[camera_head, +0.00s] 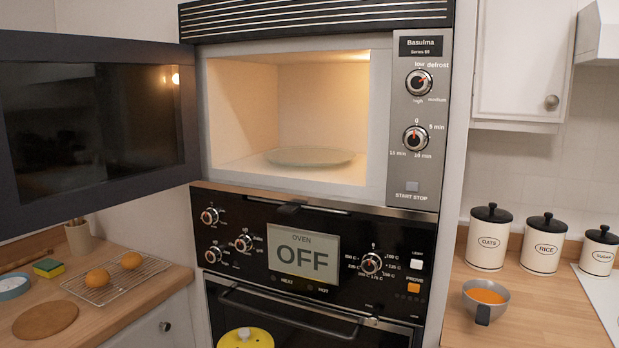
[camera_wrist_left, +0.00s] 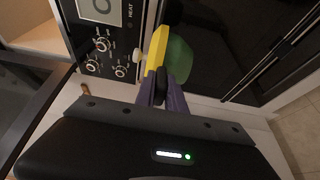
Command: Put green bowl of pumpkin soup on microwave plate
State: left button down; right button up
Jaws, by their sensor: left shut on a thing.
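The microwave (camera_head: 291,115) is open and lit inside. Its round glass plate (camera_head: 309,156) lies bare on the cavity floor. A green bowl (camera_wrist_left: 179,61) with a yellow lid (camera_wrist_left: 157,48) and a pale knob is in the left wrist view; its contents are hidden. My left gripper (camera_wrist_left: 161,86) is shut on its side. The yellow lid also shows at the bottom of the head view (camera_head: 245,339), in front of the lower oven and well below the plate. My right gripper is out of view. A grey bowl of orange soup (camera_head: 486,296) stands on the right counter.
The microwave door (camera_head: 95,125) is swung wide to the left. The oven control panel (camera_head: 310,255) and oven handle (camera_head: 290,320) are below the cavity. A rack with two round buns (camera_head: 112,276) is on the left counter; canisters (camera_head: 490,238) stand on the right.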

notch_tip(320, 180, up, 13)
jog(key=p, duration=1.1)
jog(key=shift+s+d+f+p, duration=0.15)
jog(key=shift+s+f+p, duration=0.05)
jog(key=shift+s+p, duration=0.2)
